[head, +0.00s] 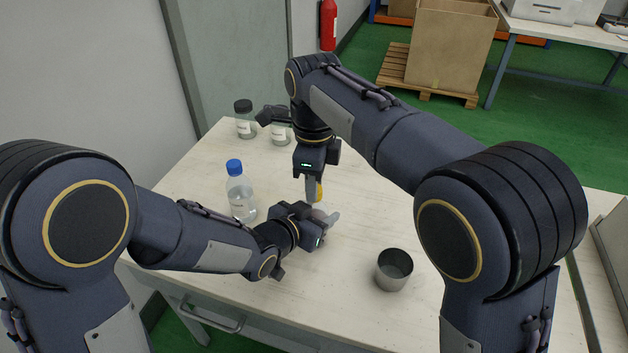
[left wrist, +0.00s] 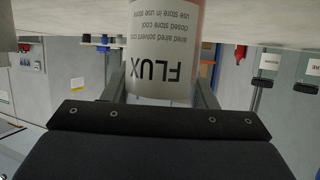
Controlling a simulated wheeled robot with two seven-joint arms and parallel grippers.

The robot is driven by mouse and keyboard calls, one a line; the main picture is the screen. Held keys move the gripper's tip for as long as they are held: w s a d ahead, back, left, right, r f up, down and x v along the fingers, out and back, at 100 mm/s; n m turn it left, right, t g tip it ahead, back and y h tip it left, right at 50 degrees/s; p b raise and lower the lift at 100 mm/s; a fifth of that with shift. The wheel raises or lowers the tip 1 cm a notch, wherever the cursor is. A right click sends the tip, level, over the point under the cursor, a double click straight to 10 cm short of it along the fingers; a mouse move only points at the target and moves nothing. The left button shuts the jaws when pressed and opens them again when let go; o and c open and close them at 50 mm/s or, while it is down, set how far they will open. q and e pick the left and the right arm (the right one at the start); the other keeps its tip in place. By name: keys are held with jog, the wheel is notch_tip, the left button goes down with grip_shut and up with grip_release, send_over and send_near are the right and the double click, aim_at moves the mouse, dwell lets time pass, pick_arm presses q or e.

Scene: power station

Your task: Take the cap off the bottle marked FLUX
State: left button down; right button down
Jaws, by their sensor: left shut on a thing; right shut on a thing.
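The bottle marked FLUX (left wrist: 168,50) shows upside down in the left wrist view, its white label with dark print facing the camera. My left gripper (head: 326,220) is shut around it from the side; in the head view the bottle is mostly hidden behind the fingers.
A clear bottle with a blue cap (head: 235,168) stands left of the grippers. Two jars, one with a black lid (head: 244,107) and one behind my right wrist (head: 281,134), stand at the back. An open metal cup (head: 394,262) stands at the right. The table (head: 345,300) is bare in front.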

jog(key=n, duration=0.5)
jog(key=shift+n, duration=0.4)
jog(key=n, duration=0.2)
jog(key=shift+n, duration=0.4)
jog(key=n, duration=0.5)
jog(key=shift+r, duration=0.1)
jog(key=n, duration=0.5)
jog(key=shift+n, duration=0.4)
jog(key=n, duration=0.2)
jog(key=shift+n, duration=0.3)
jog(key=n, duration=1)
jog(key=shift+n, duration=0.4)
jog(key=n, duration=1.5)
jog(key=shift+r, duration=0.3)
